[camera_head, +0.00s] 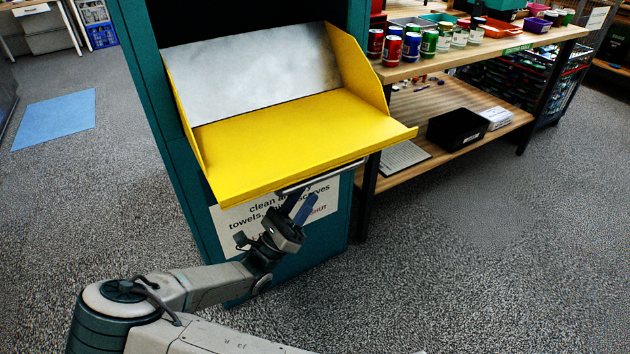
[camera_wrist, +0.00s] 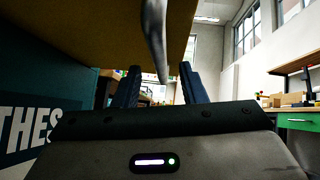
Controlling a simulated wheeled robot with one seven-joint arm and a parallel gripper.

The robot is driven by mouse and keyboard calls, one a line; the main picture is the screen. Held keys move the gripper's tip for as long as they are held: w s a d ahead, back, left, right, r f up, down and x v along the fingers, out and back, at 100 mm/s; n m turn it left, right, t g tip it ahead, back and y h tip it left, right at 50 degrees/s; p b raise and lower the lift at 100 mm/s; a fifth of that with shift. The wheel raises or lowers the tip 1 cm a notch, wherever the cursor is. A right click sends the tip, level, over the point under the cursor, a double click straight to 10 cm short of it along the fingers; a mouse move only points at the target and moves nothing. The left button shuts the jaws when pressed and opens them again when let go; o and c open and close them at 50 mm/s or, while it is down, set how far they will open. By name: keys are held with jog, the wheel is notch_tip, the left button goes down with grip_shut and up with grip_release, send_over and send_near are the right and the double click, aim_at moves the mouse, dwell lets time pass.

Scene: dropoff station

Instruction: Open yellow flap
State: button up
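The yellow flap (camera_head: 300,130) on the teal bin (camera_head: 180,165) is tipped out and lies open like a tray, with yellow side walls and a grey metal panel behind it. Its metal handle bar (camera_head: 322,176) runs under the front edge. My gripper (camera_head: 297,203) is just below the flap's front edge, by the left part of the handle. In the wrist view its two fingers (camera_wrist: 158,80) are spread. The handle (camera_wrist: 154,38) reaches down between them from above, with gaps at both sides. The flap's underside (camera_wrist: 90,28) fills the upper left there.
A wooden shelf unit (camera_head: 480,52) with several cans stands close to the bin's right. A black box (camera_head: 458,128) and a grey keyboard-like item (camera_head: 404,156) lie on its lower shelf. A blue mat (camera_head: 55,118) lies at left. The floor at right is clear.

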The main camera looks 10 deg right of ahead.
aim_at(314, 180)
jog(key=x, duration=0.5)
grip_shut()
